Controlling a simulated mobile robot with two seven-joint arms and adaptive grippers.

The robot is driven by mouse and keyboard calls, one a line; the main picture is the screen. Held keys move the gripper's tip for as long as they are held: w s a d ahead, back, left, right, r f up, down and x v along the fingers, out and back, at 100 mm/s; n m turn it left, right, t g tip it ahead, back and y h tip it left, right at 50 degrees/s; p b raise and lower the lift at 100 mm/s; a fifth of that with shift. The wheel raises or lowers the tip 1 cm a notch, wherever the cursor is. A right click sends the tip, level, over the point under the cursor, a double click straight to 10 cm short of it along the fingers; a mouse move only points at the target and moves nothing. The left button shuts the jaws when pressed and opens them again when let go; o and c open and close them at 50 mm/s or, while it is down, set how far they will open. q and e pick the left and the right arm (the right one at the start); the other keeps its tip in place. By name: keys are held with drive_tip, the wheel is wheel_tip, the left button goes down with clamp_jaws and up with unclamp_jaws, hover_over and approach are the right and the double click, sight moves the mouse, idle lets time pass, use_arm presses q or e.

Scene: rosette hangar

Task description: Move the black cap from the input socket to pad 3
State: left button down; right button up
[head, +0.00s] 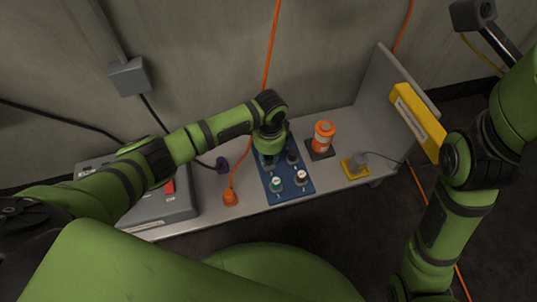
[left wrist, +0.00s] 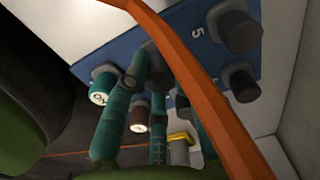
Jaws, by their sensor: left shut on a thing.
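A blue board (head: 290,188) with several short posts and caps lies on the grey bench. My left gripper (head: 268,158) reaches down over its back left part. In the left wrist view its green fingers (left wrist: 165,105) are shut on a dark piece (left wrist: 155,60), apparently the black cap, mostly hidden between them. I cannot tell whether it touches the board. A teal cap (head: 276,184) and a brown cap (head: 301,177) stand at the board's front. Two dark pieces, one upper (left wrist: 238,28) and one lower (left wrist: 241,82), stand near the printed 5. My right gripper is outside the views.
An orange cable (left wrist: 205,85) crosses close in front of the wrist camera. An orange and white cylinder (head: 323,138) stands right of the board, and a grey plug (head: 358,162) on a yellow base. An orange plug (head: 230,198) and a grey box with a red switch (head: 168,203) are left.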

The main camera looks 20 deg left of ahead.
use_arm(q)
drive_tip(key=shift+f, duration=0.15)
idle(0.5)
drive_tip(key=shift+f, duration=0.3)
drive_tip(key=shift+f+p, duration=0.1)
drive_tip(key=shift+p, duration=0.35)
idle(0.5)
drive_tip(key=c, duration=0.9)
unclamp_jaws()
drive_tip(key=shift+c, duration=0.2)
wheel_tip(320, 180, up, 12)
drive_tip(key=shift+d, duration=0.2)
